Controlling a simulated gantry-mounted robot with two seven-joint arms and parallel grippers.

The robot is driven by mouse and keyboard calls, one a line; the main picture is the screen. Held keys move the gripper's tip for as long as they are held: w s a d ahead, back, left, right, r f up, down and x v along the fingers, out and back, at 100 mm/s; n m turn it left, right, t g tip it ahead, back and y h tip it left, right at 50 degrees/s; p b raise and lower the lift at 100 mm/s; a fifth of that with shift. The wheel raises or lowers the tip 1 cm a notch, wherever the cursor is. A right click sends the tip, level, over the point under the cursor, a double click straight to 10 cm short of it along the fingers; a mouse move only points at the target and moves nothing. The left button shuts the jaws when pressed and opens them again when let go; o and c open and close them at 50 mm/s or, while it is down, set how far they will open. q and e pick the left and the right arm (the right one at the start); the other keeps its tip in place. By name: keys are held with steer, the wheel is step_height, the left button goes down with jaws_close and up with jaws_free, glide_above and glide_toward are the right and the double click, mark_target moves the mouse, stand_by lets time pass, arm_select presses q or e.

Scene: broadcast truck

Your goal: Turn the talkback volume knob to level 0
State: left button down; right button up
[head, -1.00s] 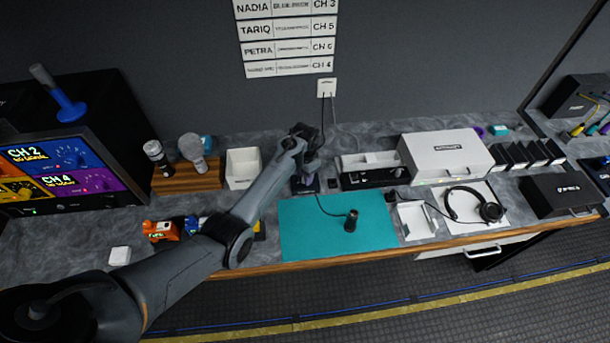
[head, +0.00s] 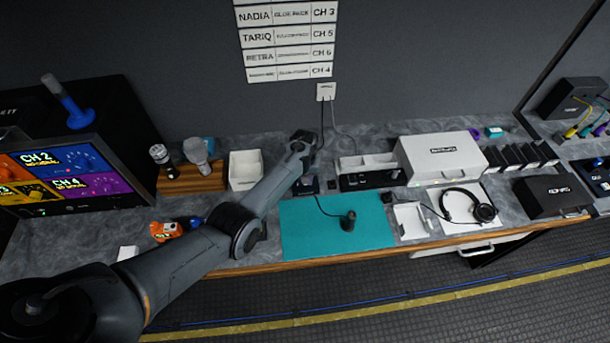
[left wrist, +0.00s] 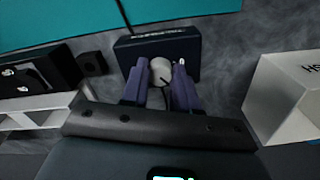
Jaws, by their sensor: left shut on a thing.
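The talkback box is a small dark navy box (left wrist: 190,50) with faint lettering along one edge. It also shows in the head view (head: 308,188), partly covered by my left arm. A pale grey round volume knob (left wrist: 161,70) with a dark pointer mark stands on it. My left gripper (left wrist: 161,77) has its two purple fingers on either side of the knob and is shut on it. Its fingers are too small and covered to read in the head view. The level that the pointer marks cannot be read. My right gripper is in neither view.
A teal mat (head: 290,235) with a black corded object (head: 348,221) lies in front of the box. A white bin (head: 244,170) stands to its left. A black panel (head: 368,180) with a white tray stands to its right. A headset (head: 470,206) lies further right.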

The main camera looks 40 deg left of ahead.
arm_select(q)
steer(key=n, duration=0.4)
steer(key=shift+n+p, duration=0.3)
steer(key=n, duration=0.3)
steer(key=shift+n, duration=1.3)
steer(key=shift+f, duration=0.1)
steer(key=c, duration=0.8)
jaws_free()
steer(key=shift+c, duration=0.2)
